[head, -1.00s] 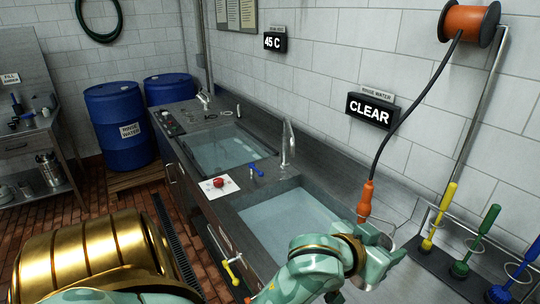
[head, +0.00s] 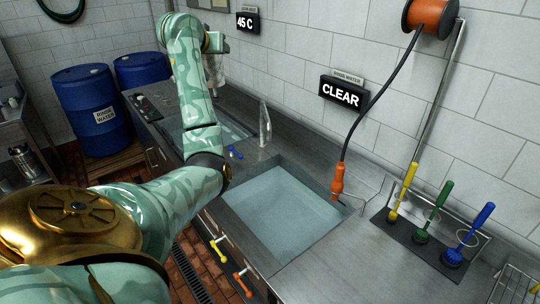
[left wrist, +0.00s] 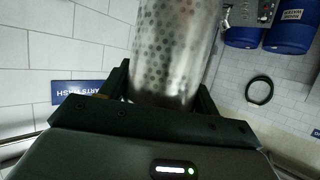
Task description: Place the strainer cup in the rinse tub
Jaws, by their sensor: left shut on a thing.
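The strainer cup (left wrist: 172,52) is a shiny perforated metal cylinder in the left wrist view. My left gripper (left wrist: 165,90) is shut on it, with a dark finger on each side. In the head view, my left arm reaches up over the far tub; the left gripper (head: 215,44) is partly hidden by the arm. The pale cup (head: 218,70) shows small and blurred just under it. The rinse tub (head: 240,207) is the near sink, filled with clear water, below the sign reading CLEAR. The cup is apart from it, farther back and higher. My right gripper is not in view.
The far tub (head: 236,130) is partly behind my arm. A tap (head: 265,122) stands between the tubs. An orange hose nozzle (head: 338,180) hangs at the rinse tub's right corner. Several coloured brushes (head: 436,210) stand at right. The space over the rinse tub is free.

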